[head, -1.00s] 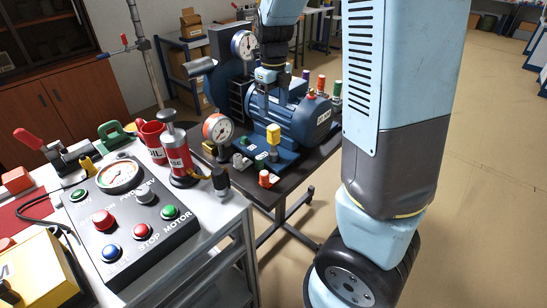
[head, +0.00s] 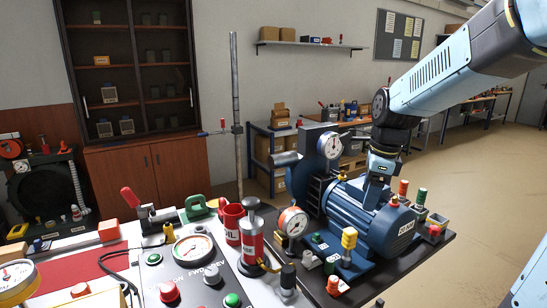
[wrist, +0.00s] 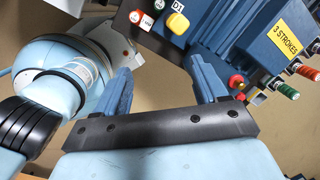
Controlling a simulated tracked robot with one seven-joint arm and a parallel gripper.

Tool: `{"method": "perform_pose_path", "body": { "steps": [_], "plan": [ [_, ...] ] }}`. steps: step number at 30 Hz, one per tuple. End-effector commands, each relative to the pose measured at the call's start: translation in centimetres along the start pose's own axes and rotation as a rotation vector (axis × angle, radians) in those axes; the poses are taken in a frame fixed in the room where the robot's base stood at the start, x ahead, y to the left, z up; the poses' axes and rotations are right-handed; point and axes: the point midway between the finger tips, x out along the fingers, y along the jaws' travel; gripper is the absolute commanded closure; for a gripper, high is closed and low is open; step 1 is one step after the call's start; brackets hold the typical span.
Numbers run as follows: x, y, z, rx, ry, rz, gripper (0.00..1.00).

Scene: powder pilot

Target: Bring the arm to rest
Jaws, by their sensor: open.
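My gripper (head: 376,192) is in front of the upper part of the blue motor (head: 362,222) in the head view; I cannot tell whether it touches the motor. My arm comes in from the upper right and bends down to it. In the wrist view the two blue fingers of my gripper (wrist: 162,72) stand wide apart with nothing between them. Beyond the fingers, the wrist view shows a blue machine body (wrist: 222,45) with a yellow knob (wrist: 177,22), a red button (wrist: 236,82) and a yellow "3 STROKES" label (wrist: 291,38).
A metal pole (head: 235,100) stands behind. A cabinet (head: 130,70) is at the back. Open floor lies at right.

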Motion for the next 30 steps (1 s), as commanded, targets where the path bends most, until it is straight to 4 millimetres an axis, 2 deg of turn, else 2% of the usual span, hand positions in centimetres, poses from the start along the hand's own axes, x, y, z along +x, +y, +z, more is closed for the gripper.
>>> {"method": "perform_pose_path", "body": {
  "steps": [6,15,24,30],
  "plan": [
    [-2.7,3.2,-1.2,-0.400,-0.029,-0.078,0.28],
    [-5.5,7.8,-2.5,-0.961,0.021,-0.197,0.28],
    [-7.1,12.5,-3.5,-1.507,0.179,-0.282,0.28],
    [-7.5,14.7,-4.0,-1.771,0.291,-0.291,0.28]
  ]
}}
